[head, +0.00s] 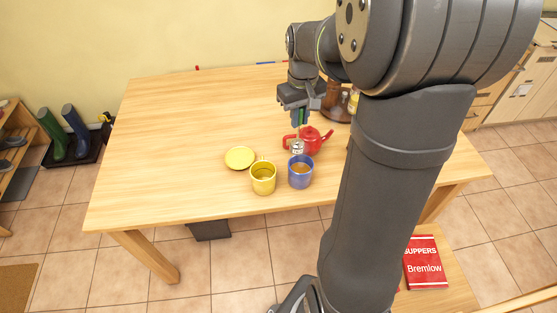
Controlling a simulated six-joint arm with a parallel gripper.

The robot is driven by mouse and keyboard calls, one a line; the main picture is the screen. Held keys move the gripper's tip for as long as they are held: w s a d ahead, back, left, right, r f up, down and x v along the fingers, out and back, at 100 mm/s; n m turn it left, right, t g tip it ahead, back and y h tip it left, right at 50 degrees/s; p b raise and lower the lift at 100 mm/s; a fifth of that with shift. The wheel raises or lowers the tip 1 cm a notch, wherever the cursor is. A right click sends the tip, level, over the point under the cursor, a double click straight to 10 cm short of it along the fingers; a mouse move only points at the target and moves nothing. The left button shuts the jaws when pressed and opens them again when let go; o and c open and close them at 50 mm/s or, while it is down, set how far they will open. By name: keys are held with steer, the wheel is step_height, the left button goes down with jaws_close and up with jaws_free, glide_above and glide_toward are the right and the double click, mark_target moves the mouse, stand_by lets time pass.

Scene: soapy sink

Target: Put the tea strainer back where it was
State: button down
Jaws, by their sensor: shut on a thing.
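My gripper (299,120) points down over the table, just behind the blue mug and by the red teapot. It is shut on a small pale metallic thing, the tea strainer (297,147), which shows below the fingertips. The strainer is at or just above the back rim of the blue mug (300,174); I cannot tell whether they touch. The blue mug holds brown liquid. A yellow mug (263,180) stands to its left, with a thin upright thing at its back rim. A yellow saucer (240,157) lies behind the yellow mug. The red teapot (311,140) stands behind the blue mug.
A round brown tray (337,113) with jars stands behind the teapot, partly hidden by my arm. The left half of the wooden table (170,140) is clear. My arm hides much of the table's right side. A red book (425,262) lies on a lower wooden surface.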

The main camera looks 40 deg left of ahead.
steer(key=a+n, duration=0.1)
steer(key=a, duration=0.7)
steer(key=s+a+f, duration=0.6)
steer(key=a+f, duration=0.4)
steer(key=f, duration=0.1)
steer(key=shift+a, duration=0.25)
steer(key=shift+f, duration=0.15)
steer(key=shift+f, duration=0.15)
steer(key=c, duration=1.4)
jaws_free()
steer(key=shift+o, duration=0.2)
